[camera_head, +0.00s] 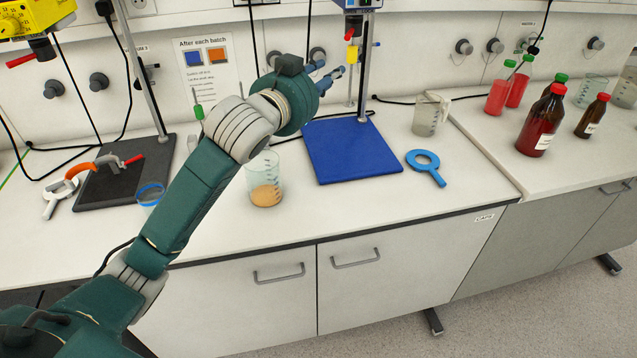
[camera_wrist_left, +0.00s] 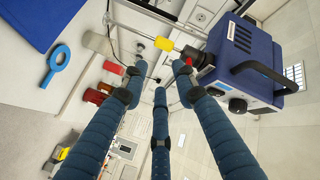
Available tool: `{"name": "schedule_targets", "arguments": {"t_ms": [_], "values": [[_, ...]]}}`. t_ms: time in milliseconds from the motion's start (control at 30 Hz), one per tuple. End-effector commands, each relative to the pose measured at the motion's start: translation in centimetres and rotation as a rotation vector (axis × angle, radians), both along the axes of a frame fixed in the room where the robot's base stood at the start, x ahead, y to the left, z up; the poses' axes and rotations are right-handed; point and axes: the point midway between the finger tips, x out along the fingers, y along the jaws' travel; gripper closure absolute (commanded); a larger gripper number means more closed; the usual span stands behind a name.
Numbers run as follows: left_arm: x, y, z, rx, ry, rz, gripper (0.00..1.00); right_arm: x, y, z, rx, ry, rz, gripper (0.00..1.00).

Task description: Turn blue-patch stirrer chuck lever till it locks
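The blue stirrer motor (camera_wrist_left: 245,62) shows large at the right of the left wrist view. Only its lower edge (camera_head: 358,4) shows at the top of the head view. Its red chuck lever (camera_head: 349,37) sticks out left below the motor, above a yellow piece (camera_head: 352,53). A blue patch (camera_head: 352,150) covers the stand's base. My left gripper (camera_head: 332,72) is left of the stand rod, below the lever's height. In the left wrist view its fingers (camera_wrist_left: 157,82) are spread with nothing seen between them. The lever is largely hidden there. My right gripper is out of view.
A clear jug (camera_head: 428,115) and a blue ring tool (camera_head: 427,167) are right of the blue base. A second stand base (camera_head: 125,180) is at left. Red bottles (camera_head: 541,122) stand far right.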

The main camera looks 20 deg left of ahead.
Motion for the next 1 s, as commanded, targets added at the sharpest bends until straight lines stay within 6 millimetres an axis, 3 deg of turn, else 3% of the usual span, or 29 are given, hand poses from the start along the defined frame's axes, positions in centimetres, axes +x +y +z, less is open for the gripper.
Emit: {"name": "schedule_targets", "arguments": {"t_ms": [500, 1000], "values": [[-2.9, -1.1, -10.2, -0.063, 0.189, 0.021, 0.72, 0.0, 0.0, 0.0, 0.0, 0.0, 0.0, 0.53], [-7.0, -1.8, -18.6, -0.12, 0.361, 0.054, 0.72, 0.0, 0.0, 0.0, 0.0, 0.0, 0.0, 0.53]]}}
